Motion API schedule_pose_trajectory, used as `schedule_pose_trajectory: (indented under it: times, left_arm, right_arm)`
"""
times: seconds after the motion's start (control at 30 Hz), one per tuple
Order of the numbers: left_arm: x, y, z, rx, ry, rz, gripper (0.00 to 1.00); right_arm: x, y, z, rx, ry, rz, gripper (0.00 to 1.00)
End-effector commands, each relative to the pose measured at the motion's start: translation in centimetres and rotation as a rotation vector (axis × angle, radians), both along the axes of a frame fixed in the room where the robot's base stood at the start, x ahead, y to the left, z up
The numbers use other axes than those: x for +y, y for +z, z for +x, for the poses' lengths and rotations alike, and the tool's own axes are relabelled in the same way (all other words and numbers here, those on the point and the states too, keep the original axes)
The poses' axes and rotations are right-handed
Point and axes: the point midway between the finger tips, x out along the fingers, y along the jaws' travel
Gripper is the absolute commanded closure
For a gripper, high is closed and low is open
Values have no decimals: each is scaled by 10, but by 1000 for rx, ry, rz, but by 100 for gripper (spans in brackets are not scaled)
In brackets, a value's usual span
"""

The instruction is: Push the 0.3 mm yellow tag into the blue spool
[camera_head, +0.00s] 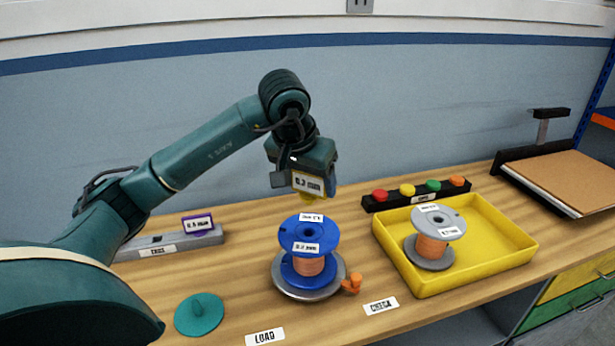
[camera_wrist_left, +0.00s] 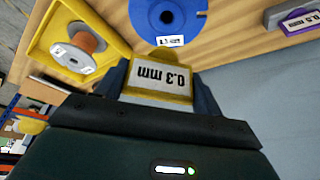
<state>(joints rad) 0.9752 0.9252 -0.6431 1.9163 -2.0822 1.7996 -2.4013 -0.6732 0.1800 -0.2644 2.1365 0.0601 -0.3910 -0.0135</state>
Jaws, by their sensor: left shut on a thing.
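My left gripper (camera_head: 306,188) is shut on the yellow tag (camera_head: 308,184), whose label reads 0.3 mm in the left wrist view (camera_wrist_left: 163,76). It holds the tag in the air above and just behind the blue spool (camera_head: 308,232), apart from it. The blue spool carries copper-coloured wire and white labels and stands upright on a round grey base. Its blue top flange with a dark centre hole also shows in the left wrist view (camera_wrist_left: 168,20). My right gripper is in neither view.
A yellow tray (camera_head: 500,254) at the right holds a grey spool (camera_head: 438,222). Behind it is a black strip with coloured buttons (camera_head: 433,185). A purple 0.5 mm tag (camera_head: 198,224) sits in a grey rack at left. A teal knobbed disc (camera_head: 199,315) lies in front.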

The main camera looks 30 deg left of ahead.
Motion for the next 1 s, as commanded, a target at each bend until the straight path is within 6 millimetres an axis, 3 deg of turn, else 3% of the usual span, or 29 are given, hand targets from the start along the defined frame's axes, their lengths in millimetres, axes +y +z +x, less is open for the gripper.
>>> schedule_pose_trajectory:
  times: [0.6, 1.0]
  left_arm:
    - [0, -59, 0, 1, 0, 0, 54]
    - [0, -65, 0, -1, 0, 0, 54]
  right_arm:
    - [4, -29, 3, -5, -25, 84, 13]
    - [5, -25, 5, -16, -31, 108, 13]
